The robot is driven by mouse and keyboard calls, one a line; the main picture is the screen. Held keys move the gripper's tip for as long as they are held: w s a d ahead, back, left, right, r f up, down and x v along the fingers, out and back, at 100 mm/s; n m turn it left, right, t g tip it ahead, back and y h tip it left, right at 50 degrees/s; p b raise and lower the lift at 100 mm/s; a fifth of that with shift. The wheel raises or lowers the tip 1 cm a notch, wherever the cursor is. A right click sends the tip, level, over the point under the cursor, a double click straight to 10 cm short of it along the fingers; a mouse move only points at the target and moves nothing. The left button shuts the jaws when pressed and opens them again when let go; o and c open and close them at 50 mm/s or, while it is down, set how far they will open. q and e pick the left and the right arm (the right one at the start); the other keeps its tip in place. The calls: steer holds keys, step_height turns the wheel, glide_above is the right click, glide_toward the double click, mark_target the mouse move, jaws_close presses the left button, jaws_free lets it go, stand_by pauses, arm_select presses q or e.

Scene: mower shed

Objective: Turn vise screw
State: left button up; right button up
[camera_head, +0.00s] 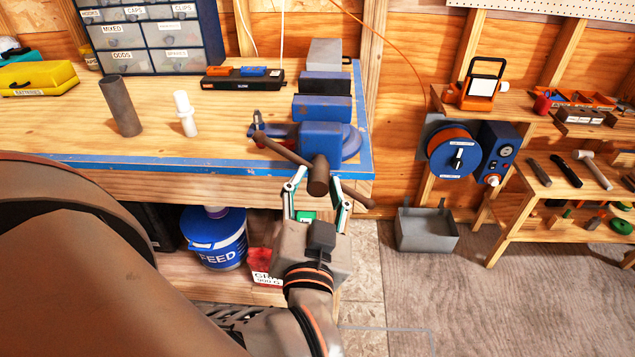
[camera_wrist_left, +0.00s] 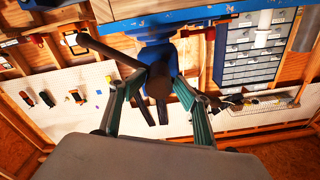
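The blue bench vise (camera_head: 322,140) is at the front right corner of the workbench; its blue body also shows in the left wrist view (camera_wrist_left: 157,55). The dark round head of the vise screw (camera_head: 318,177) faces outward, with a long handle bar (camera_head: 282,150) slanting through it from upper left to lower right. My left gripper (camera_head: 317,185) is in front of the vise. Its fingers stand open on either side of the screw head (camera_wrist_left: 158,83); whether they touch it I cannot tell. My right gripper is not in view.
The blue-edged workbench (camera_head: 225,160) holds a dark pipe (camera_head: 121,106), a white cylinder (camera_head: 185,114) and a drawer cabinet (camera_head: 150,40). A blue feed bucket (camera_head: 217,238) stands below. A grey bin (camera_head: 427,229) and a wooden shelf (camera_head: 555,185) are at right. Floor there is partly clear.

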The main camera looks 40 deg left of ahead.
arm_select(q)
steer(key=shift+v, duration=1.95)
steer(key=v, duration=0.4)
steer(key=shift+s+d+f, duration=0.1)
steer(key=shift+s, duration=0.1)
